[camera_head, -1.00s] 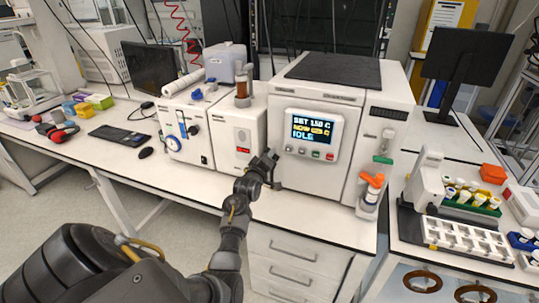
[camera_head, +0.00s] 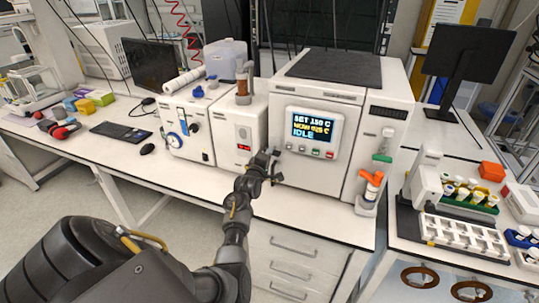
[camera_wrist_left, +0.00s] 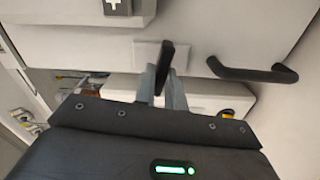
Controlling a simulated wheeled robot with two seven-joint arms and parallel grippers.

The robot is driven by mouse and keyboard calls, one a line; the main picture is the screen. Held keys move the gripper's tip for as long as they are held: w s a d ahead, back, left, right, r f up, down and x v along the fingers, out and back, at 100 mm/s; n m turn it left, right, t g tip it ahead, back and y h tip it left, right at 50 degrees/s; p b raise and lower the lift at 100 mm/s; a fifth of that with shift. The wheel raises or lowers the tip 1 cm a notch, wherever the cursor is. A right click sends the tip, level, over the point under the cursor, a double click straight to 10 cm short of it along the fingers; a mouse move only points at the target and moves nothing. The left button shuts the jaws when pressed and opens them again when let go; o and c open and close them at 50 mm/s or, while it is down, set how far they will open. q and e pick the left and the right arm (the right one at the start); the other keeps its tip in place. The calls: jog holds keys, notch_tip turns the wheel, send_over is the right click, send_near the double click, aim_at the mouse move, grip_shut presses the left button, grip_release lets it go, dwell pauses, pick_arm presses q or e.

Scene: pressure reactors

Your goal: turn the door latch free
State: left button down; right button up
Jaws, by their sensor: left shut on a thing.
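The door latch (camera_wrist_left: 165,66) is a small black lever on a pale plate on the reactor's white front. It stands nearly upright, tilted slightly, in the left wrist view. My left gripper (camera_wrist_left: 163,88) is shut on the latch, with its grey fingers on either side of the lever's lower part. In the head view my left gripper (camera_head: 273,168) is at the lower left of the white reactor (camera_head: 327,165), below its control panel, and hides the latch there. A black bar handle (camera_wrist_left: 252,73) is to the right of the latch in the wrist view. My right gripper is out of view.
The reactor's screen (camera_head: 314,128) shows a set value, a current value and IDLE. A white unit (camera_head: 243,140) stands close on the left. A bottle with an orange part (camera_head: 370,190) stands at the right. The bench front is clear.

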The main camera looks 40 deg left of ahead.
pick_arm(q)
jog(key=c, duration=1.5)
grip_release()
jog(key=shift+c, duration=0.2)
jog(key=shift+o, duration=0.4)
jog(key=b+v, duration=0.3)
jog(key=v, duration=0.7)
jog(key=shift+s+d, duration=0.2)
jog(key=shift+s, duration=0.15)
